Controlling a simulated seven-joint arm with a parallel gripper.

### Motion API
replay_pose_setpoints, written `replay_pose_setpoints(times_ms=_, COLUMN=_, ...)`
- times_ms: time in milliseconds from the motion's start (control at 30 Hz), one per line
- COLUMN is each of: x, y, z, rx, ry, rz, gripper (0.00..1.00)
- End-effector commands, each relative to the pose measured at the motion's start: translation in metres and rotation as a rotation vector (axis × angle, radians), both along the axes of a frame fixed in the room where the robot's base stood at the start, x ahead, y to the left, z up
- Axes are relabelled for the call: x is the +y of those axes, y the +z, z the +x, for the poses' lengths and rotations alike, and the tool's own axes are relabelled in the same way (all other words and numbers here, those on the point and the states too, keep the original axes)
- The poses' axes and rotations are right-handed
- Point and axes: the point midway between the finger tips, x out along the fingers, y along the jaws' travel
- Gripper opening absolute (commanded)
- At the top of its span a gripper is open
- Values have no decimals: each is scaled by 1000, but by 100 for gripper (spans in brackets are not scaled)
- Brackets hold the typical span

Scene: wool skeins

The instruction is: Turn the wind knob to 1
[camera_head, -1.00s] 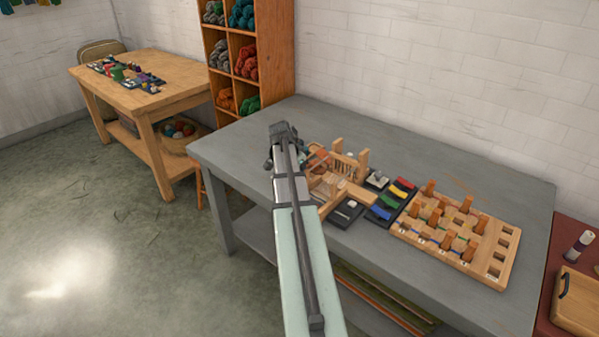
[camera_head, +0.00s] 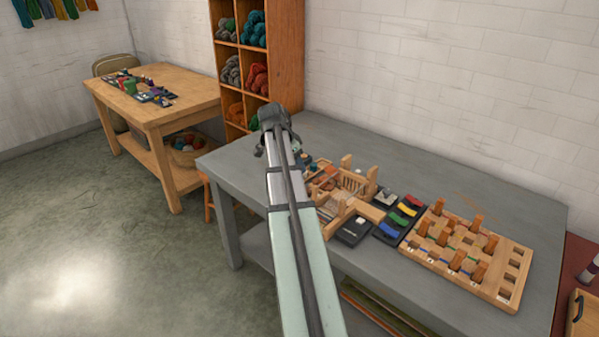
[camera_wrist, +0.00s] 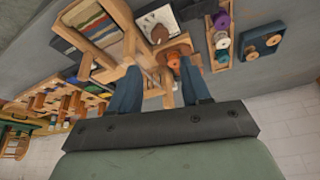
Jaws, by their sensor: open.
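My gripper (camera_head: 264,146) is over the left part of the grey workbench, at the end of my outstretched arm. In the wrist view my gripper (camera_wrist: 160,68) has its two blue fingers spread apart, with no object clearly held. A round orange-brown piece (camera_wrist: 175,60) on a wooden part shows between and beyond the fingertips, near the right one. A dark blue panel (camera_wrist: 262,44) with two round wooden knobs lies to the right of the fingers. I cannot read any label, so I cannot tell which piece is the wind knob or its setting.
A small wooden loom (camera_head: 350,187) stands on the grey workbench (camera_head: 480,185). A dark tray of coloured pieces (camera_head: 402,216) and a pegged wooden board (camera_head: 510,290) lie right of it. A yarn shelf (camera_head: 288,60) stands behind.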

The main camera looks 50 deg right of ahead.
Motion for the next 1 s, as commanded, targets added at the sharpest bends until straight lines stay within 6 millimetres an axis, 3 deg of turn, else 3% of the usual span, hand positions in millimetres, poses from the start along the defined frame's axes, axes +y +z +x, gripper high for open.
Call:
replay_pose_setpoints(times_ms=67, x=4, y=10, z=2, rx=-1, ry=2, rz=-1, gripper=47)
replay_pose_setpoints(times_ms=1000, x=77, y=-114, z=26, rx=120, ry=239, rz=121, gripper=47)
